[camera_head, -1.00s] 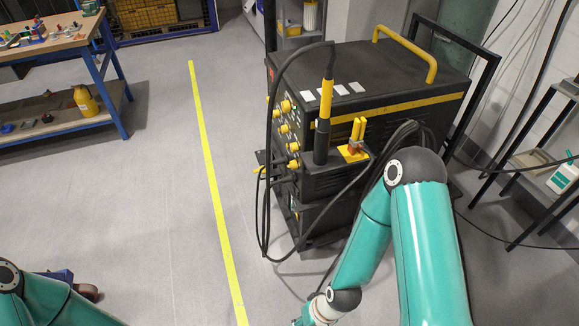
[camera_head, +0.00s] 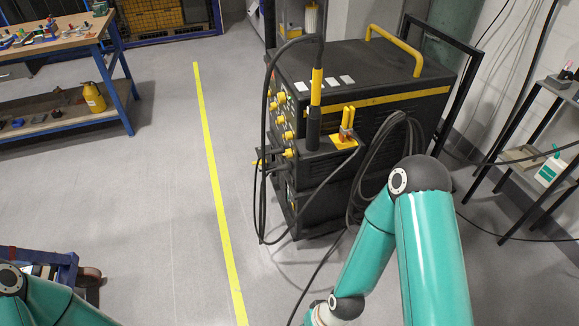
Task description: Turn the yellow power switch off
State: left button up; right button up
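The black welding machine (camera_head: 400,110) with a yellow stripe and a yellow top handle stands right of centre. Its front panel faces left and carries several yellow knobs, one of them a yellow knob (camera_head: 288,135) low on the panel. I cannot tell which of these is the power switch or how it is set. A torch with a yellow sleeve (camera_head: 316,88) stands upright in a holder at the machine's front corner and partly covers the panel. My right arm reaches down in front of the machine, its gripper below the picture edge. My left arm shows at bottom left, its gripper out of view.
Black cables hang in loops beside the panel (camera_head: 263,200) and at the machine's side. A workbench (camera_head: 60,45) with tools stands at upper left. A yellow floor line (camera_head: 215,190) crosses open floor left of the machine. A black shelf (camera_head: 535,150) stands at right.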

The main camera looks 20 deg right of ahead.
aim_at(288, 154)
jog(key=k, duration=0.95)
jog(key=u, duration=0.4)
jog(key=i, duration=0.8)
jog(key=u, duration=0.6)
jog(key=i, duration=0.9)
jog(key=z, duration=0.6)
jog(key=i, duration=0.5)
jog(key=z, duration=0.45)
jog(key=k, duration=0.9)
jog(key=z, duration=0.15)
jog(key=i, duration=0.9)
